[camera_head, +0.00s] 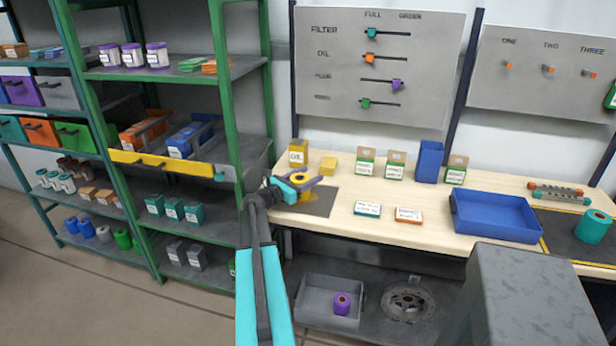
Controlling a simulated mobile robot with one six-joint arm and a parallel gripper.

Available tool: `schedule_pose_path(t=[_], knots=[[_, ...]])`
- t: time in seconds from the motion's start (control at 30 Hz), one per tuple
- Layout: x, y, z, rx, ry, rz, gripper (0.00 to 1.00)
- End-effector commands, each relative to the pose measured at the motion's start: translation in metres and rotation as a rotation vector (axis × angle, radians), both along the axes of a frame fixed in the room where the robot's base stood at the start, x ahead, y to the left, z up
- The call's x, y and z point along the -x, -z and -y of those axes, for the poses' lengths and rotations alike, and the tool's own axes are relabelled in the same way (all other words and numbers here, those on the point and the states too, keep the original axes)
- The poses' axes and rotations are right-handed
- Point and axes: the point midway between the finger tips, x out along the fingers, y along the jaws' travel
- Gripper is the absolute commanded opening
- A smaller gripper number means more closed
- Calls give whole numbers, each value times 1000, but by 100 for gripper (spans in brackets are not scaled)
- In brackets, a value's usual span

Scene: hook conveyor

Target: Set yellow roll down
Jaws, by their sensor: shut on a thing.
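My gripper (302,184) is at the left part of the wooden workbench, over the dark grey mat (318,203). It is shut on the yellow roll (306,195), which shows only in part below and between the jaws. My teal and dark gripper parts hide much of the roll. I cannot tell whether the roll touches the mat or hangs just above it.
A yellow OIL box (298,153) and yellow pads (328,165) stand close behind. A blue tray (495,216) is further right. A green shelf rack (228,90) stands at left. Bare bench (350,188) lies between.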

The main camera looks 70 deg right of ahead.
Motion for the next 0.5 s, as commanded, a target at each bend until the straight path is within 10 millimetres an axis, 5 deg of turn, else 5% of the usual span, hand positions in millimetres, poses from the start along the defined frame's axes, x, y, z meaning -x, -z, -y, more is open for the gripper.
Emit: schedule_pose_path(t=[0.13, 0.17, 0.23, 0.5], knots=[[0, 3, 0, 1, 0, 0, 27], [0, 3, 0, 0, 0, 0, 59], [0, 2, 0, 0, 0, 0, 71], [0, 2, 0, 0, -1, 0, 73]])
